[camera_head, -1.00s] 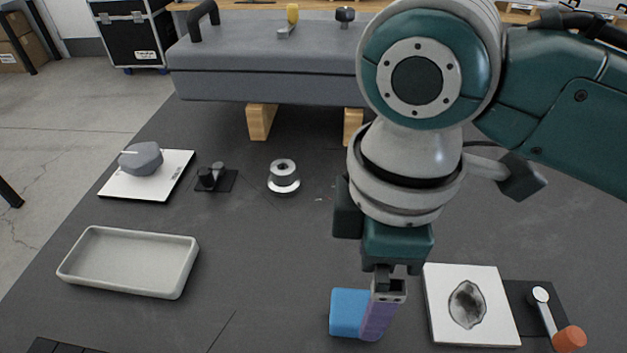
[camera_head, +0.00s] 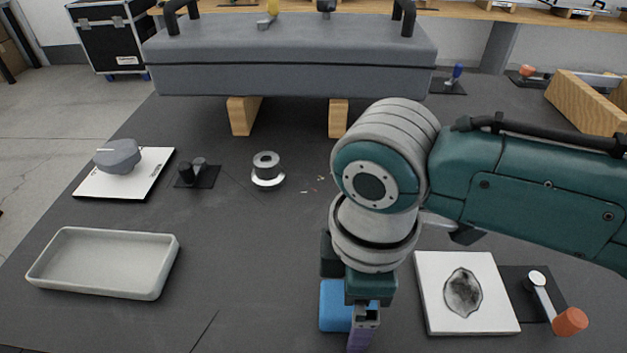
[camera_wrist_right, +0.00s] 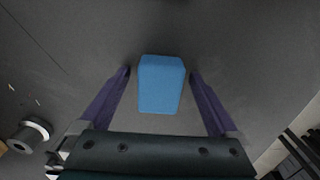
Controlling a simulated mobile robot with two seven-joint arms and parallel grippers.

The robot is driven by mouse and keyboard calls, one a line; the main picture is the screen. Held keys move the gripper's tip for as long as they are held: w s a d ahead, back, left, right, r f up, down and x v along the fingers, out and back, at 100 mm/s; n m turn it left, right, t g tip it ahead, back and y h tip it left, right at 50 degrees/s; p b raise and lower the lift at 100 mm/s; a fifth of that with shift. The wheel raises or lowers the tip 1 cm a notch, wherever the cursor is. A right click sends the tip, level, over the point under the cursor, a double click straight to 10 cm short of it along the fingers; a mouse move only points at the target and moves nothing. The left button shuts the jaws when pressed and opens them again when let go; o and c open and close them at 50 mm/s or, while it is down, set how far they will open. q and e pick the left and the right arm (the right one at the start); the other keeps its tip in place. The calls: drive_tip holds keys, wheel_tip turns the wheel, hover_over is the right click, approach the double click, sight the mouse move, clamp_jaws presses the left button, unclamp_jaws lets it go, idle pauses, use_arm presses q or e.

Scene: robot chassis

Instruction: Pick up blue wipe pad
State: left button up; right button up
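The blue wipe pad (camera_head: 335,306) lies on the dark table at the front centre. My right arm and gripper partly hide it in the head view. In the right wrist view the whole pad (camera_wrist_right: 161,84) shows as a blue block. My right gripper (camera_head: 363,335) points down at the pad. Its two purple fingers (camera_wrist_right: 160,73) are spread, one on each side of the pad, with a gap on both sides. I cannot tell exactly how high the fingertips are. My left gripper is not in view.
A white board with a dark stain (camera_head: 467,294) and an orange-handled tool (camera_head: 569,321) lie right of the pad. An empty grey tray (camera_head: 104,263) is at the left. A metal spool (camera_head: 267,169) stands farther back. The table between tray and pad is clear.

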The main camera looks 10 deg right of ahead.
drive_tip(key=c, duration=1.4)
drive_tip(key=shift+o, duration=0.2)
drive_tip(key=shift+r, duration=0.1)
drive_tip(key=shift+r, duration=0.55)
wheel_tip(320, 180, up, 19)
drive_tip(key=p, duration=0.5)
drive_tip(key=shift+f, duration=0.1)
